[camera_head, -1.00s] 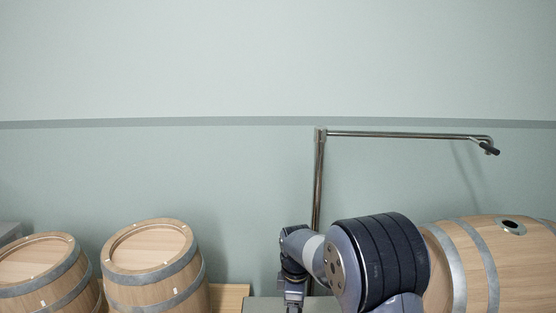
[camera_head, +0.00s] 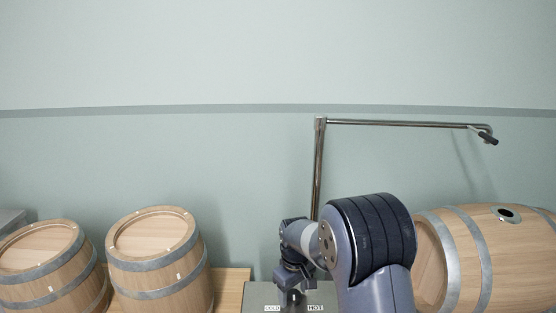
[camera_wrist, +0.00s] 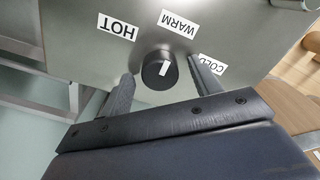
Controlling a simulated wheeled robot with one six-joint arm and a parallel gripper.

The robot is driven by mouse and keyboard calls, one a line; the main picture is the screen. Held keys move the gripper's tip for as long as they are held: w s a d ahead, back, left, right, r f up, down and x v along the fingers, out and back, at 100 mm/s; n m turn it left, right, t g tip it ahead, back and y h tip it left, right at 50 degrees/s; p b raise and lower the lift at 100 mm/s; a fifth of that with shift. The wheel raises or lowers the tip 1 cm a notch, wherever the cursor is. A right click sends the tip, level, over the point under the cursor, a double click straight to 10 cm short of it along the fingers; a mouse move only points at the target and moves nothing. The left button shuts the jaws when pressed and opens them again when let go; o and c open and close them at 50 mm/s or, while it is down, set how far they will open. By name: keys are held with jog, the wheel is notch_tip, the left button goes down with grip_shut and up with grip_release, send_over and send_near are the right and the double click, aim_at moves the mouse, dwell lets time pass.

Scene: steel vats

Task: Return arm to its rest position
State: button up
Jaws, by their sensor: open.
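My gripper (camera_wrist: 162,92) is open in the wrist view, its two fingers apart. A black round knob (camera_wrist: 160,70) with a white mark shows between and beyond the fingertips. I cannot tell whether either finger touches it. The knob sits on a grey metal panel (camera_wrist: 88,60) with labels HOT (camera_wrist: 118,27), WARM (camera_wrist: 179,23) and COLD (camera_wrist: 212,65). In the head view my arm bends down to the left over the grey panel (camera_head: 262,294); the fingertips are hard to make out there.
Two upright wooden barrels (camera_head: 158,265) (camera_head: 50,268) stand at the left on a wooden surface (camera_head: 229,285). A barrel (camera_head: 480,262) lies on its side at the right, with a hole on top. A steel pipe (camera_head: 400,122) with a spout rises behind my arm.

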jog(key=m+p, duration=0.1)
jog(key=m, duration=0.2)
jog(key=shift+r, duration=0.1)
notch_tip(320, 180, up, 10)
jog(key=b, duration=0.1)
jog(key=shift+r, duration=0.2)
jog(key=shift+d+r, duration=0.1)
